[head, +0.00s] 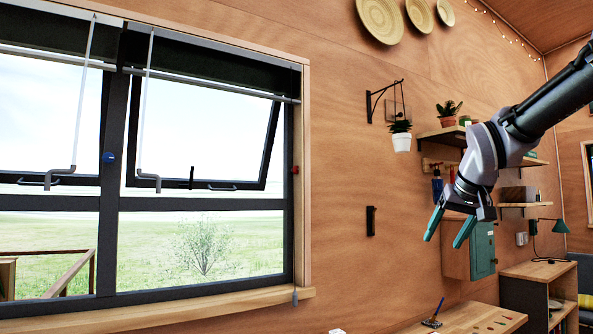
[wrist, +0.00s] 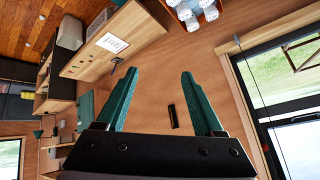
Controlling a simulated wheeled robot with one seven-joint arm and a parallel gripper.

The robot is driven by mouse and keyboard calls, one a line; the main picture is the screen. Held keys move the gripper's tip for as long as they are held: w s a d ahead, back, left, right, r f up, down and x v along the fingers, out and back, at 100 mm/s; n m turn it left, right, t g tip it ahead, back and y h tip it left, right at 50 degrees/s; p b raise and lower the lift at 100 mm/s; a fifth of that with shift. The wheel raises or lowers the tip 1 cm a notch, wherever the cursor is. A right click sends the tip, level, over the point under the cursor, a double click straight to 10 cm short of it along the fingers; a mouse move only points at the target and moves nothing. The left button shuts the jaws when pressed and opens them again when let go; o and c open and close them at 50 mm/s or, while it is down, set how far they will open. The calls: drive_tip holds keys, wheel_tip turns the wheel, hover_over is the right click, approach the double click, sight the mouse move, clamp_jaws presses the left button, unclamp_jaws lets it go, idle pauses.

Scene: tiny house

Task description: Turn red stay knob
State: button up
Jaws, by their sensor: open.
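The red stay knob (head: 295,170) is a small red piece on the right side of the dark window frame (head: 289,225) in the head view. A small blue knob (head: 109,157) sits on the middle upright of the same frame. My gripper (head: 443,243) is open and empty, well to the right of the red knob, its fingers pointing down. In the wrist view my gripper (wrist: 159,73) shows its two teal fingers apart with nothing between them.
The tilted upper window pane (head: 195,125) stands open. A dark handle (head: 370,221) is on the wall between window and gripper. A hanging potted plant (head: 401,138), shelves (head: 455,134) and a grey-green box (head: 482,250) are near my arm. A wooden worktop (head: 480,316) lies below.

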drive_tip(key=w+a+r+n+t+h, duration=0.15)
drive_tip(key=w+n, duration=0.25)
drive_tip(key=w, duration=0.8)
drive_tip(key=w+a+r+n+t+h, duration=0.1)
drive_tip(key=w+a+n+t, duration=0.15)
drive_tip(key=w, duration=0.85)
drive_tip(key=n+t+y, duration=0.5)
drive_tip(key=n, duration=0.9)
approach(296, 169)
drive_tip(key=shift+h, duration=0.25)
drive_tip(key=x, duration=0.5)
drive_tip(key=shift+w+a, duration=0.2)
drive_tip(key=shift+w, duration=0.15)
drive_tip(key=shift+x, duration=1.3)
drive_tip(key=shift+a, duration=0.1)
